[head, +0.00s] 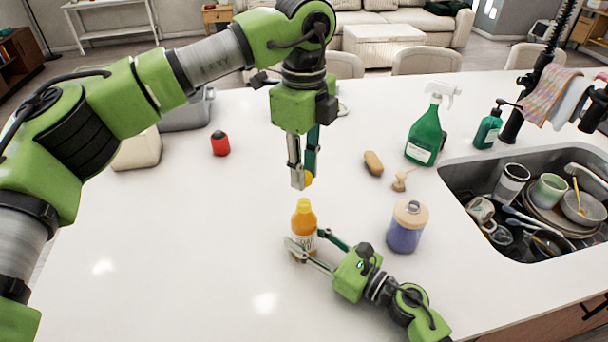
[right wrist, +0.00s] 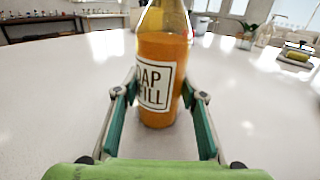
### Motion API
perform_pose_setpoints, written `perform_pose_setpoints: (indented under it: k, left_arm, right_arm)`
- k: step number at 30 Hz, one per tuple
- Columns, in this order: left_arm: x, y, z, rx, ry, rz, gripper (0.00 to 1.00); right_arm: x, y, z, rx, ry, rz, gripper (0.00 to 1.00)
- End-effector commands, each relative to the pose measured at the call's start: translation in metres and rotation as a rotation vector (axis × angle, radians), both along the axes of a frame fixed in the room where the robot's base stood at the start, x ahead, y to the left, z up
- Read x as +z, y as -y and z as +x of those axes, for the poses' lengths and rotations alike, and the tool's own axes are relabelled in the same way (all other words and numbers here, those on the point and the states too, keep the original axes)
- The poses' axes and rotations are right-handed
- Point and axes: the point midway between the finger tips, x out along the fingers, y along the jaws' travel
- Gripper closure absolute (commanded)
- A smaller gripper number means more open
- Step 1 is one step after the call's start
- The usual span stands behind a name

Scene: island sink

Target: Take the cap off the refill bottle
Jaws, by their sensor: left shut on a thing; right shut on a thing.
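The refill bottle (head: 303,226), filled with orange liquid and bearing a white label, stands upright on the white counter. It also shows in the right wrist view (right wrist: 163,50), where its top is out of frame. My right gripper (head: 306,240) is shut on the bottle's lower body, one finger on each side; the fingers also show in the right wrist view (right wrist: 158,98). My left gripper (head: 303,178) points down above the bottle, shut on the small yellow cap (head: 309,180). The cap is apart from the bottle's yellowish top, with a gap between them, and is partly hidden by a finger.
A brush (head: 401,181), a brown sponge (head: 373,163) and a green spray bottle (head: 425,138) lie or stand behind. A red container (head: 220,144) is at left. The sink (head: 470,176) holds dishes. The front-left counter is clear.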

Motion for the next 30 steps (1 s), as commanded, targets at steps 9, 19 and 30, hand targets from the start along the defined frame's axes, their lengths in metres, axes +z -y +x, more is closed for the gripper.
perform_pose_setpoints:
  k: [9,19,30]
  left_arm:
    - [-0.001,0.000,0.000,0.000,0.000,0.000,1.00]
    - [-0.001,0.000,0.000,0.001,0.000,0.000,1.00]
    - [-0.001,0.000,0.000,0.000,0.000,0.000,1.00]
  right_arm:
    - [0.001,0.000,0.000,0.000,0.001,0.001,0.43]
    - [-0.001,0.010,-0.008,-0.001,-0.002,-0.001,0.43]
    - [-0.001,0.069,-0.057,0.000,-0.003,-0.002,0.43]
